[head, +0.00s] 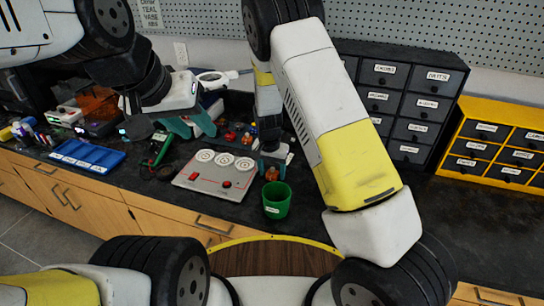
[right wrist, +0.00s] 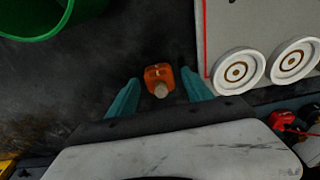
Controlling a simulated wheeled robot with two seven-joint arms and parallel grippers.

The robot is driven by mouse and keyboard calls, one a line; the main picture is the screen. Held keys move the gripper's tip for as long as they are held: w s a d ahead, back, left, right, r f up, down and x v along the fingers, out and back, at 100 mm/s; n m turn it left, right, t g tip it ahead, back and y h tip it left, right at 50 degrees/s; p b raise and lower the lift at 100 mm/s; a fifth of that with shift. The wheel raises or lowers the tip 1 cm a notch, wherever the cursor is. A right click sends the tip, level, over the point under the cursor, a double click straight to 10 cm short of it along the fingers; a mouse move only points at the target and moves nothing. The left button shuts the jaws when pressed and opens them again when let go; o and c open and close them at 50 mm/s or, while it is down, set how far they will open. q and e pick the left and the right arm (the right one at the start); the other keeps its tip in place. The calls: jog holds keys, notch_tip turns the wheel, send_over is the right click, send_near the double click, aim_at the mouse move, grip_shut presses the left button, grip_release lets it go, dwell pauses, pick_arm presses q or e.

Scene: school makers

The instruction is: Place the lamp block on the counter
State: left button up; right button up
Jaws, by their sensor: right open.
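The lamp block, a small orange block with a pale bulb-like knob, shows in the right wrist view (right wrist: 158,76). It is over the dark counter (right wrist: 100,75), between the open teal fingers of my right gripper (right wrist: 160,85), with a gap on each side. I cannot tell its height above the counter.
A green bin (head: 277,204) stands at the counter's front edge. A grey panel with white discs (head: 192,181) lies left of my right gripper. A blue tray (head: 84,162) and a green meter (head: 157,148) are farther left. Drawer cabinets (head: 408,104) stand at the back right.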

aim_at(270, 178)
jog(key=shift+r, duration=0.1)
notch_tip(270, 178, up, 12)
jog(key=s, duration=0.2)
jog(key=s+d+r+n+y, duration=0.1)
jog(key=s+d+r, duration=0.2)
jog(key=r, duration=0.3)
jog(key=s+d+r+t+y, duration=0.1)
jog(key=s+d+r, duration=0.2)
jog(key=s+r, duration=0.15)
jog(key=s+d+r+n+y, duration=0.1)
jog(key=s+d+r, duration=0.15)
jog(key=r, duration=0.35)
jog(key=s+d+r+n+t, duration=0.1)
jog(key=s+d+r, duration=0.1)
jog(key=s, duration=0.5)
jog(key=s+d+r+n+t, duration=0.1)
jog(key=s+d+r+t, duration=0.1)
jog(key=s, duration=0.5)
notch_tip(270, 178, up, 2)
jog(key=shift+s+d, duration=0.2)
jog(key=shift+d, duration=0.65)
